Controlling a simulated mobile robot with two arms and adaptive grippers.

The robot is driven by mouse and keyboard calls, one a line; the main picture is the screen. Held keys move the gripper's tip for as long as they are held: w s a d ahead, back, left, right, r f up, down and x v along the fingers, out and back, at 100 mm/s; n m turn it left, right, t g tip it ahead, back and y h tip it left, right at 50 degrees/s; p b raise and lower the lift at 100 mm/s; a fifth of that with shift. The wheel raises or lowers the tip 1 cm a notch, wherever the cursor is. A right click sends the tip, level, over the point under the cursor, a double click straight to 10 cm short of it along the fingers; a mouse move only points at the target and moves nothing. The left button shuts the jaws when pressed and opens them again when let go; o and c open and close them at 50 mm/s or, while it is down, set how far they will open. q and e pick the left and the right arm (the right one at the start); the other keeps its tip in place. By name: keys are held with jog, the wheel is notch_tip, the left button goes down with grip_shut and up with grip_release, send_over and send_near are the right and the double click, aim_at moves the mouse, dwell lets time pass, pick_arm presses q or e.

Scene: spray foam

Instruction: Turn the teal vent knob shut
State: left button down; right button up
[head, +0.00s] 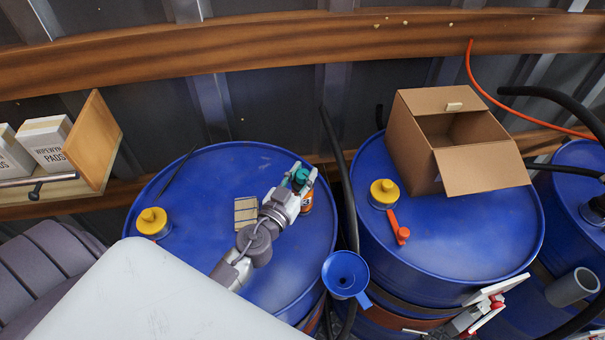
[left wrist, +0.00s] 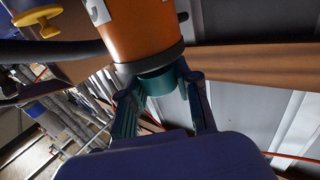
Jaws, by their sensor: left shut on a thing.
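The teal vent knob (head: 300,175) tops an orange can (head: 306,201) at the right side of the left blue drum. My left gripper (head: 304,178) reaches over the drum from the lower left and is shut on the knob. In the left wrist view the gripper's two fingers stand on either side of the teal knob (left wrist: 155,84), against a dark collar on the orange can (left wrist: 146,30). The fingers hide part of the knob, so I cannot tell its turn angle.
The left blue drum (head: 225,175) also bears a yellow cap (head: 153,222). A blue funnel (head: 345,273) and dark hose are near the can. An open cardboard box (head: 415,140), yellow cap (head: 384,192) and red-orange handle (head: 399,228) are on the right drum (head: 470,235).

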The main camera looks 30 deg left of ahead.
pick_arm(q)
jog(key=shift+h, duration=0.4)
jog(key=m+h, duration=0.2)
jog(key=h, duration=0.1)
jog(key=m+g+h, duration=0.2)
jog(key=m+h, duration=0.2)
jog(key=h, duration=0.1)
jog(key=shift+a, duration=0.15)
jog(key=m+g+h+b, duration=0.1)
jog(key=m+g+h, duration=0.1)
jog(key=h, duration=0.1)
jog(key=shift+w+f+m+g+h, duration=0.1)
jog(key=shift+m+g+h, duration=0.2)
jog(key=shift+m+g+h+b, duration=0.5)
jog(key=shift+g+h, duration=0.1)
jog(key=m+g+h+b, duration=0.2)
jog(key=g+b, duration=0.1)
jog(key=m+g+h+b, duration=0.2)
jog(key=m+g+b, duration=0.1)
jog(key=g, duration=0.1)
jog(key=shift+f+b, duration=0.2)
jog(key=shift+b, duration=0.1)
jog(key=shift+r+m+g+h+b, duration=0.15)
jog(key=shift+m+g+b, duration=0.4)
jog(key=shift+g, duration=0.1)
jog(key=shift+r+m+g+h+b, duration=0.1)
jog(key=shift+m+g+h+b, duration=0.05)
jog(key=shift+m+g+b, duration=0.4)
